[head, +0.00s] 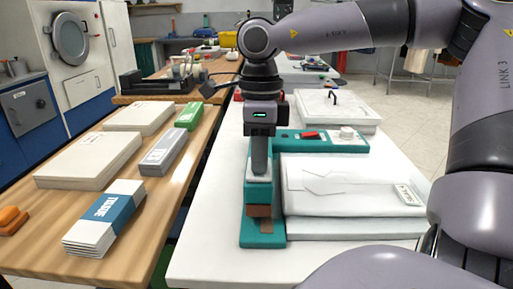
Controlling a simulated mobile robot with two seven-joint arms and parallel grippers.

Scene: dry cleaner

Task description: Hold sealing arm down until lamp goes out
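The teal heat sealer stands on the white table, with its long housing (355,145) running to the right at the back. Its sealing arm (258,192) points toward me, above the teal base (262,235), with a brown block at its front end. My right gripper (260,178) points straight down from above, its fingers together, tips at the pale top of the sealing arm; they look in contact. A red part (310,135) and a white knob sit on the housing; I cannot tell whether the red part is a lit lamp. My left gripper is out of view.
A white packet (350,192) with a label lies right of the sealing arm. A wooden table (150,240) at left holds flat boxes, a tissue pack (105,217), a grey box and a green box. My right arm spans the upper right.

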